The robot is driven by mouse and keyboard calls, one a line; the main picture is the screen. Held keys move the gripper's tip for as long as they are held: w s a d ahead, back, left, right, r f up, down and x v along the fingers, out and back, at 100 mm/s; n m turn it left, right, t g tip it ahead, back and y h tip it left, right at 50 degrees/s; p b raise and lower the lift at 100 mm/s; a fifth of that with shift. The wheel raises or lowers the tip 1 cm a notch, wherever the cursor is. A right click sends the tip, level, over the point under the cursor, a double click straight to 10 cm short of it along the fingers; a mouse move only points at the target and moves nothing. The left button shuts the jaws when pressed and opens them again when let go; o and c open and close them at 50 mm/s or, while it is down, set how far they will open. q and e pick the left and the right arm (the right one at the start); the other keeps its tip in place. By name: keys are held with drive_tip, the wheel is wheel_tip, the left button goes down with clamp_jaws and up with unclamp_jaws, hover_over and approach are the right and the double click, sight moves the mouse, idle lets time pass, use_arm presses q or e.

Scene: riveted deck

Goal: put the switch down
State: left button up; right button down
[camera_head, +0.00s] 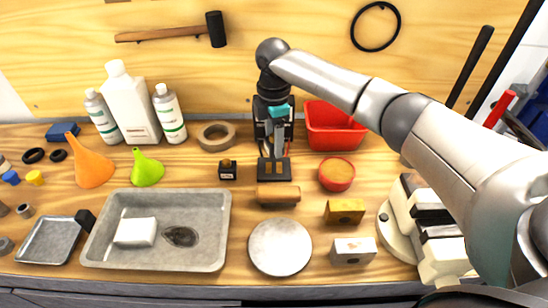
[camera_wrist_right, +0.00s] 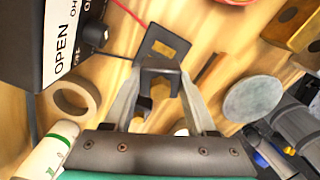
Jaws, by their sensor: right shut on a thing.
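My right gripper (camera_head: 274,168) points down over the middle of the table. In the right wrist view its fingers (camera_wrist_right: 162,88) are shut on a small dark grey piece, which I take to be the switch (camera_wrist_right: 160,75). The fingers hide much of it. A black square (camera_wrist_right: 160,45) with an orange-tan centre shows just beyond the fingertips. I cannot tell whether the switch touches it. My left gripper is not in view.
A black meter (camera_wrist_right: 75,40) with wires stands close behind the gripper. A small black block (camera_head: 227,170) is just left, a tape roll (camera_head: 216,135) behind it. A wooden piece (camera_head: 278,194) lies in front, a red tub (camera_head: 334,126) and round red dish (camera_head: 336,174) right.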

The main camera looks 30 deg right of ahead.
drive_tip(key=b, duration=0.1)
hover_over(274, 168)
wheel_tip(274, 168, down, 5)
drive_tip(key=shift+r, duration=0.15)
drive_tip(key=shift+f, duration=0.4)
drive_tip(key=shift+f, duration=0.15)
drive_tip(key=shift+c, duration=1)
unclamp_jaws()
wheel_tip(274, 168, up, 12)
drive_tip(key=shift+r+p, duration=0.2)
drive_tip(key=shift+p, duration=1)
